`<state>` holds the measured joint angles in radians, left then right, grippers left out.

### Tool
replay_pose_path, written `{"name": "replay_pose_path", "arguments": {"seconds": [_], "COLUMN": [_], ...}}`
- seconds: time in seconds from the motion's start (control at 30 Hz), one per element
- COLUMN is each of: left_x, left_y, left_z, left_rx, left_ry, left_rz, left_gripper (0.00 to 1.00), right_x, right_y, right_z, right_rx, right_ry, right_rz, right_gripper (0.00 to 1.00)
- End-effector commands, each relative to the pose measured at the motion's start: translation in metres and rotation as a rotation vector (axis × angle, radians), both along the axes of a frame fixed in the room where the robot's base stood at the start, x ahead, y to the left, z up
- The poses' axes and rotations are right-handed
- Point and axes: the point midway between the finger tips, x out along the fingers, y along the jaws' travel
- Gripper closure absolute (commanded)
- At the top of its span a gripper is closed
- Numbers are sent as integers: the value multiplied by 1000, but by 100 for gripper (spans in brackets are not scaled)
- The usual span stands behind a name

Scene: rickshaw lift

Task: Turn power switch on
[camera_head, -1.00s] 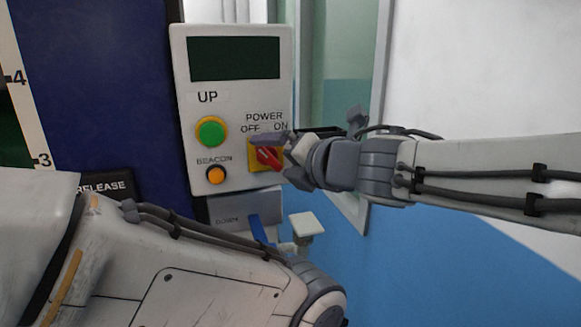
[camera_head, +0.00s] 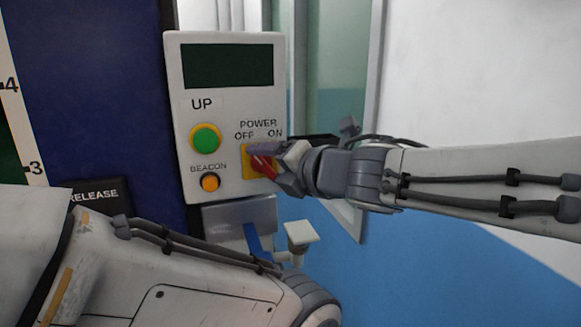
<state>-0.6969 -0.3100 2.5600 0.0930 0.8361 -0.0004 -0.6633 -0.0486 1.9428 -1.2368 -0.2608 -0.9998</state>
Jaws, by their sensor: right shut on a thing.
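The power switch (camera_head: 262,166) is a red rotary knob on a yellow plate, under the labels POWER, OFF and ON on a white control panel (camera_head: 226,105). The knob slants, with its upper end towards the left. My right gripper (camera_head: 267,160) comes in from the right and is shut on the red knob, covering part of it and of the yellow plate. My left arm crosses the lower left. Its gripper is not clearly visible.
A green UP button (camera_head: 205,138) and an orange BEACON button (camera_head: 210,183) sit left of the switch. Below the panel are a grey box with a blue lever (camera_head: 255,240) and a white square pad (camera_head: 300,233). A RELEASE label (camera_head: 93,195) is at left.

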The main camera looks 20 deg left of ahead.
Motion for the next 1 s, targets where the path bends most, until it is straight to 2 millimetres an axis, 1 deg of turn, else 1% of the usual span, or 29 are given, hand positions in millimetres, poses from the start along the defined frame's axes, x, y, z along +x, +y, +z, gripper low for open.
{"name": "replay_pose_path", "arguments": {"seconds": [0.03, 0.17, 0.57, 0.77, 1.0], "left_x": [0, 0, 0, 0, 0], "left_y": [0, 0, 0, 0, 0], "left_z": [-5, -15, -55, -80, -112], "left_rx": [0, 0, 0, 0, 0], "left_ry": [0, 0, 0, 0, 0], "left_rz": [0, 0, 0, 0, 0], "left_gripper": [19, 19, 19, 19, 19], "right_x": [0, 1, 1, 1, 0], "right_y": [-1, -1, -2, -2, -1], "right_z": [-3, -5, -11, -13, -16], "right_rx": [21, 93, 401, 559, 747], "right_ry": [14, 62, 268, 375, 503], "right_rz": [-1, -1, 1, 1, 2], "right_gripper": [78, 78, 78, 78, 78]}}
